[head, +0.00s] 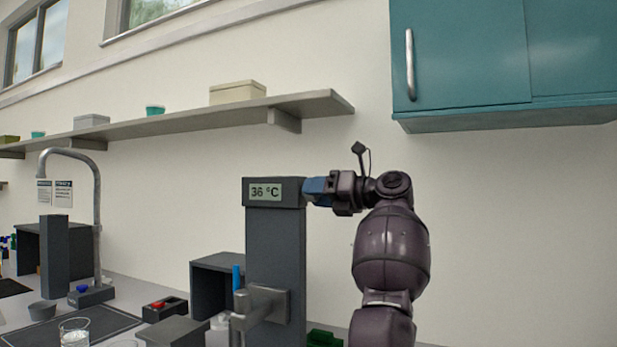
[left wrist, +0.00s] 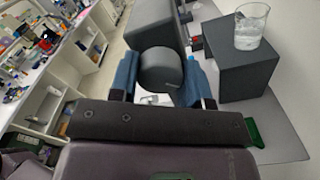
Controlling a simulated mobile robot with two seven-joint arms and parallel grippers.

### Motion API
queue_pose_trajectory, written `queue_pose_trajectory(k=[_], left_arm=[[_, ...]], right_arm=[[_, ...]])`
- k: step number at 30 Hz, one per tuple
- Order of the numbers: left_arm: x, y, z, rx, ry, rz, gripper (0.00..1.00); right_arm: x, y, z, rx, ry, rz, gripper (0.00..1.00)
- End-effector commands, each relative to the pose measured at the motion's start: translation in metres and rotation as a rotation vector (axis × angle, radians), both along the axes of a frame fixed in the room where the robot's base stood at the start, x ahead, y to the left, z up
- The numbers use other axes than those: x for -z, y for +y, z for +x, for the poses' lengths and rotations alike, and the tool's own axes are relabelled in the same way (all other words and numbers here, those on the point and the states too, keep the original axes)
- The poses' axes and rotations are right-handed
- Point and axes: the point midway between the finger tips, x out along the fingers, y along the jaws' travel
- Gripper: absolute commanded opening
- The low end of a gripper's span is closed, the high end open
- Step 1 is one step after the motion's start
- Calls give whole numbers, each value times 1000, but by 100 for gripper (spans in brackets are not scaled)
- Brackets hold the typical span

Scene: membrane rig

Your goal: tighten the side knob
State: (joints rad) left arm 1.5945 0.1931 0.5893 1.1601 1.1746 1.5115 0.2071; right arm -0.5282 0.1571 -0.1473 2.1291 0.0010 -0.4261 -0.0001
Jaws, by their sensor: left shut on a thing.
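The side knob (left wrist: 160,70) is a dark round knob, seen end-on between two blue fingertips in the left wrist view. My left gripper (left wrist: 158,82) is shut on it, one finger on each side. In the head view my left gripper (head: 316,190) reaches the right side of the dark display head, which reads 36 °C (head: 265,192), on top of a grey column (head: 276,245). The fingers hide the knob there. How tight the knob is cannot be told. My right gripper is not in view.
A grey clamp (head: 266,304) sits low on the column's front. A glass (head: 75,332) stands on the bench at lower left; a glass of clear liquid (left wrist: 250,27) stands on a dark block (left wrist: 247,72) in the wrist view. A shelf (head: 190,120) and teal cabinet (head: 480,55) hang above.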

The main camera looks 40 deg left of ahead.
Motion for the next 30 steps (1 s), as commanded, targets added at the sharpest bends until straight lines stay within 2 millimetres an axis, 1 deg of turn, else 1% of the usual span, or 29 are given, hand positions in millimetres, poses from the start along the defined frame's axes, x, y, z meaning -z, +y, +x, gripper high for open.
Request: queue_pose_trajectory(k=[1,16,24,30], left_arm=[[-11,-1,-5,2,35,-12,20],[-8,-1,-2,2,493,-121,20],[-5,0,-1,2,686,-166,20],[-3,0,0,1,777,-187,20]], right_arm=[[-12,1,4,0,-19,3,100],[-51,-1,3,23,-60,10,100],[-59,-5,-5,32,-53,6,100],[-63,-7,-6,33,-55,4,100]])
